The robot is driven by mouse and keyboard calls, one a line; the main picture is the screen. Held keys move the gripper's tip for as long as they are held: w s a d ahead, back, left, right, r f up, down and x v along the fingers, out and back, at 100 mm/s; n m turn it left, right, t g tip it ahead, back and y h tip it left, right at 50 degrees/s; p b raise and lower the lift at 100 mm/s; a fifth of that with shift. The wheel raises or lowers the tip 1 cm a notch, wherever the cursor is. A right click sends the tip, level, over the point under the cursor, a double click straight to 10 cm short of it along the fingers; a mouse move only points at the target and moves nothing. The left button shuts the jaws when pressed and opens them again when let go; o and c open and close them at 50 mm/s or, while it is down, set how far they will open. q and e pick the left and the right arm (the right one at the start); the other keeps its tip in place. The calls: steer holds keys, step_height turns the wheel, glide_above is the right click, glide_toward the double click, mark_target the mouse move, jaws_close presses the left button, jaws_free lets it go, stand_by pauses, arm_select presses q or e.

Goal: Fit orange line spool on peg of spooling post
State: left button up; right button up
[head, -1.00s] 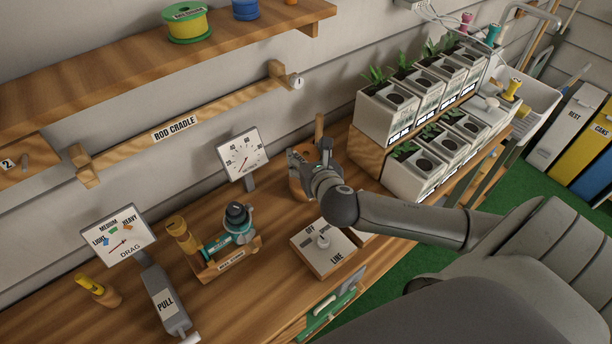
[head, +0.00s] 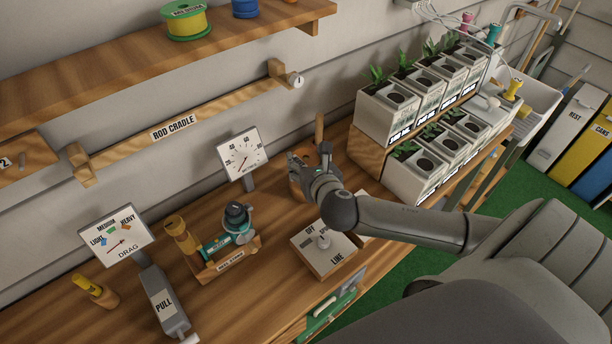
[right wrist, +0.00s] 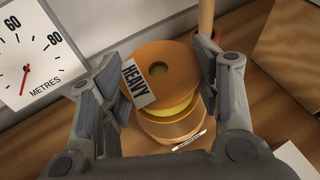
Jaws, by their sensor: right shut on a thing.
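The orange spool (right wrist: 177,65) has a white HEAVY tag, a yellow band of line and a dark hole in its top flange. My right gripper (right wrist: 160,82) is shut on it, with one finger on either side. In the head view my right gripper (head: 318,168) is over the bench beside the dial, and the spool (head: 298,168) shows partly behind it. An upright wooden post (right wrist: 206,16) stands just behind the spool; it also shows in the head view (head: 319,128). I cannot tell whether a peg is under the spool. My left gripper is not in view.
A METRES dial (head: 243,155) stands close on the left. A LINE switch box (head: 323,249) lies in front. White planters (head: 392,120) on a wooden stand crowd the right. A reel stand (head: 225,265) and DRAG sign (head: 117,237) are further left.

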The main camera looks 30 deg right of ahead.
steer(key=shift+f+b, duration=0.75)
steer(key=shift+f, duration=0.7)
stand_by(0.5)
steer(key=o, duration=1.1)
steer(key=shift+o, duration=0.2)
steer(key=o, duration=0.4)
steer(key=shift+c, duration=0.2)
steer(key=shift+s+a+r+p, duration=0.15)
steer(key=shift+s+r+p, duration=0.3)
steer(key=shift+p, duration=0.25)
steer(key=shift+s+a+r+p, duration=0.3)
steer(key=shift+s+r+p, duration=0.55)
steer(key=shift+p, duration=0.35)
steer(key=shift+s+a+r+p, duration=0.25)
steer(key=shift+s+r+p, duration=0.45)
steer(key=shift+s+p, duration=0.4)
steer(key=shift+w, duration=0.1)
